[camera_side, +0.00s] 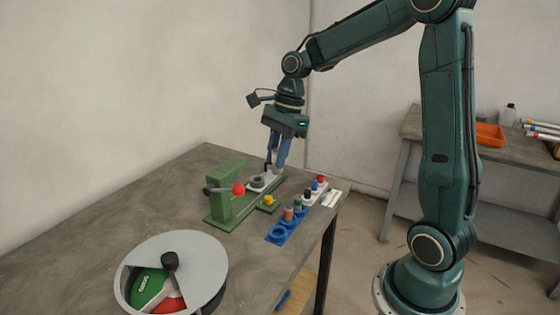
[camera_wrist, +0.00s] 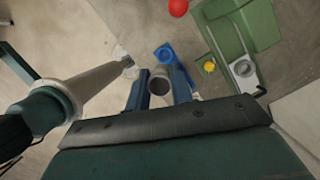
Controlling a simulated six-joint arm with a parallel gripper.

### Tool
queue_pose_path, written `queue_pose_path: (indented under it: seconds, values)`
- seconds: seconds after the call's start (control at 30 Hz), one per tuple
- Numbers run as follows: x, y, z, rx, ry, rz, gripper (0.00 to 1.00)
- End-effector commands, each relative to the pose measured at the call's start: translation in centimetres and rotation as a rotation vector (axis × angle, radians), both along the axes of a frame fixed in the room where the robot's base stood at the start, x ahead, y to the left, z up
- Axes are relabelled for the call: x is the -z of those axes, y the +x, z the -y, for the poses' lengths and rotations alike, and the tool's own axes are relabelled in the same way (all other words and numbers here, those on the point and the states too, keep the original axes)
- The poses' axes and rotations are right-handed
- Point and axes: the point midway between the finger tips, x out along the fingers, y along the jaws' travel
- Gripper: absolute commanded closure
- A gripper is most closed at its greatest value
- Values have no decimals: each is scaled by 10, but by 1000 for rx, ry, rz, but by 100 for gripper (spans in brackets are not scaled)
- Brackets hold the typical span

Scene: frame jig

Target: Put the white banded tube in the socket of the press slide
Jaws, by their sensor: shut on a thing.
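The tube (camera_wrist: 160,84) is pale with a dark open end, seen end-on between the fingers in the wrist view; its bands do not show there. My gripper (camera_side: 275,167) is shut on it, pointing down above the back end of the press slide in the side view. My blue fingers flank the tube in the wrist view (camera_wrist: 160,92). The press slide (camera_wrist: 243,72) is light grey with a round socket, apart from the tube in the wrist view. In the side view the socket ring (camera_side: 258,181) shows beside the green press (camera_side: 228,200). The tube is not clear in the side view.
The press has a lever with a red ball (camera_side: 238,189) and a yellow knob (camera_side: 268,200). A blue rack (camera_side: 277,236) with several coloured pieces stands near the table edge. A round grey dial (camera_side: 205,255) with green and red sectors sits at the front. The left tabletop is clear.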

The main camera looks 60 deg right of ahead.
Motion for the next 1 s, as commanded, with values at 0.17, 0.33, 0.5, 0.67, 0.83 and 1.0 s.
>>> queue_pose_path:
  seconds: [0.17, 0.33, 0.5, 0.67, 0.83, 1.0]
  values:
    - [-8, 0, 0, -2, -1, 1, 100]
    - [-15, 0, 0, 0, -1, 2, 100]
    - [-21, 0, 0, -1, 0, 0, 100]
    - [-24, 0, 0, 0, 0, 0, 100]
    - [-24, 0, 0, -1, 0, 0, 100]
    - [-23, 1, 1, 2, 0, 0, 100]
